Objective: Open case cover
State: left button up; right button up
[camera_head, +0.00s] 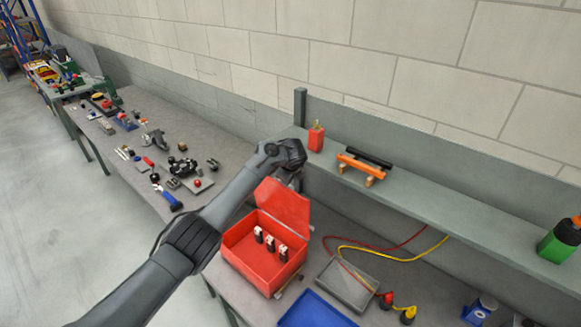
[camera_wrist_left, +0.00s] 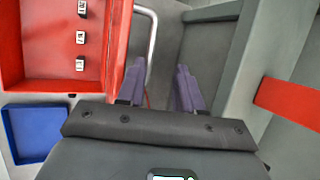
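A red case (camera_head: 262,262) stands on the lower bench. Its cover (camera_head: 283,205) is raised, standing up at the case's back edge, and the inside is visible. The open case also shows in the left wrist view (camera_wrist_left: 38,78), with the cover (camera_wrist_left: 120,45) seen nearly edge-on and a metal handle (camera_wrist_left: 153,35) beside it. My left gripper (camera_wrist_left: 160,66) is behind the cover, its two purple fingers apart. The handle's lower end is near the left finger; I cannot tell whether they touch. In the head view the fingers are mostly hidden. My right gripper is not in view.
Three small black-and-white items (camera_head: 270,244) stand in the case. A blue tray (camera_head: 312,312) and a grey tray (camera_head: 345,284) lie to its right. A raised shelf (camera_head: 440,200) behind holds a red bottle (camera_head: 316,138) and an orange bar piece (camera_head: 361,167). A second bench with loose parts is at left.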

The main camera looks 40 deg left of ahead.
pick_arm(q)
jog(key=v, duration=0.7)
jog(key=shift+w+a+r, duration=0.1)
jog(key=shift+w+a, duration=0.05)
